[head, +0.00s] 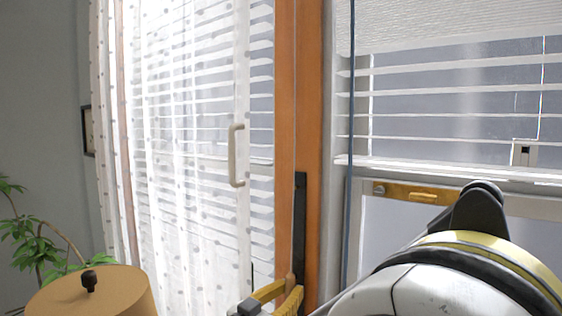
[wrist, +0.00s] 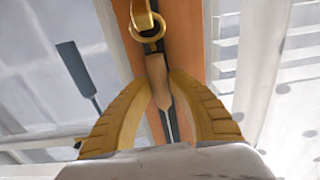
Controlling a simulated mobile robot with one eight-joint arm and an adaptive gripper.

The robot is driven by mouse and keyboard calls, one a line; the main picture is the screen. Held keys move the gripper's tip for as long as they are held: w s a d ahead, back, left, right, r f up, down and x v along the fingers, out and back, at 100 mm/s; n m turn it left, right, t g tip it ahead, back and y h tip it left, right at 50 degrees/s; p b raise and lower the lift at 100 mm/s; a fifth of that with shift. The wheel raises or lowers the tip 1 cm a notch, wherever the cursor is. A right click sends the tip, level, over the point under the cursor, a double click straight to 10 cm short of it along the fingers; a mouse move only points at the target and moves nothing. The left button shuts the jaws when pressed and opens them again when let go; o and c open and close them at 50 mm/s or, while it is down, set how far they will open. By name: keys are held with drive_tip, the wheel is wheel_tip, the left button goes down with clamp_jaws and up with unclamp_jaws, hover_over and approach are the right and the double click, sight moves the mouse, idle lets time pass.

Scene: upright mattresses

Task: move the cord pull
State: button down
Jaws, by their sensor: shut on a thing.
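The cord pull is a small tan wooden piece (wrist: 157,72) in the middle of the wrist view. My gripper (wrist: 163,92) has its two yellow ribbed fingers closed on it from either side. In the head view my gripper (head: 281,291) is low in the middle, in front of the orange wooden post, and a bit of the cord pull (head: 290,280) shows at its fingers. A thin cord seems to run up along the post from there.
The orange post (head: 309,100) carries a dark strip (head: 300,225). Left are a sheer curtain (head: 180,130) and pale handle (head: 236,155); right, white blinds (head: 440,110) and a blue-grey cord (head: 350,120). A tan lampshade (head: 95,293) and plant (head: 40,235) stand lower left.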

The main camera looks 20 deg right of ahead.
wheel_tip(320, 180, down, 8)
drive_tip(key=b, duration=0.6)
drive_tip(key=shift+r, duration=0.1)
wheel_tip(320, 180, down, 6)
drive_tip(key=b, duration=0.5)
drive_tip(key=c, duration=0.6)
unclamp_jaws()
drive_tip(key=shift+r, duration=0.1)
drive_tip(key=shift+a, duration=0.1)
drive_tip(key=v, duration=0.6)
drive_tip(key=shift+s+a, duration=0.25)
drive_tip(key=shift+a, duration=0.05)
drive_tip(key=shift+d, duration=0.1)
